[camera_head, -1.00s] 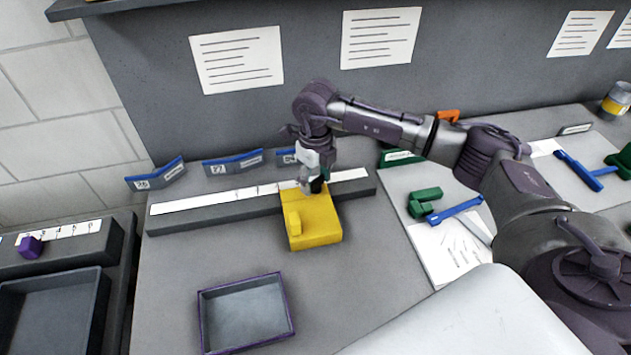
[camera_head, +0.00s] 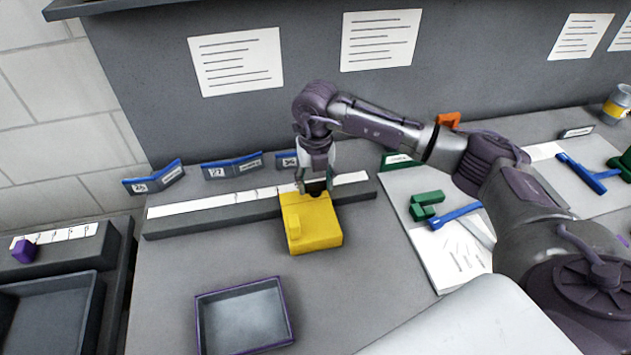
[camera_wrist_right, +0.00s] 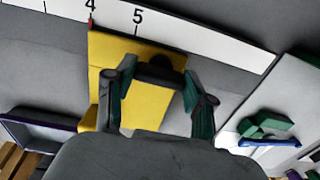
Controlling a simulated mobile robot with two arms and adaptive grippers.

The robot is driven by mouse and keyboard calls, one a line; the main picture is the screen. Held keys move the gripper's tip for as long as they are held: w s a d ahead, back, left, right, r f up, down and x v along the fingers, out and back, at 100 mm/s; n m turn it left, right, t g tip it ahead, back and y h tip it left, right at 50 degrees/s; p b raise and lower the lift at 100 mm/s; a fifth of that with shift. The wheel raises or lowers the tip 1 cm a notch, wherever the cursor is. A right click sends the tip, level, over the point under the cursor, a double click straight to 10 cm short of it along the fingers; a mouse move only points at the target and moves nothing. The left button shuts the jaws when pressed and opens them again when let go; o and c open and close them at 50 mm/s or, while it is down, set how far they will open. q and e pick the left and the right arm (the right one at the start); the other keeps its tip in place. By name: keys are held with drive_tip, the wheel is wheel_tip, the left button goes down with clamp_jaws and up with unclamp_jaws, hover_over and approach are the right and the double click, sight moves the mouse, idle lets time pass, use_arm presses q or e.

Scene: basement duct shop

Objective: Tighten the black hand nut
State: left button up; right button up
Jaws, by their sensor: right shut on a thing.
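The black hand nut (camera_wrist_right: 160,70) sits at the far end of a yellow block (camera_head: 311,228), which also shows in the right wrist view (camera_wrist_right: 146,108). My right gripper (camera_head: 316,188) points down over that end of the block. In the right wrist view its two fingers (camera_wrist_right: 159,90) stand on either side of the nut, and the gripper is shut on it. The nut's underside and any thread are hidden. My left gripper is in neither view.
A grey rail with a white numbered scale (camera_head: 216,205) runs behind the block. A purple-rimmed tray (camera_head: 289,314) stands in front. Green pieces (camera_head: 427,197) and a blue tool (camera_head: 455,216) lie to the right.

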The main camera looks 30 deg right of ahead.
sight(316, 183)
idle(0.3)
drive_tip(key=o, duration=1.2)
drive_tip(key=shift+c, duration=0.2)
wheel_tip(316, 183, up, 12)
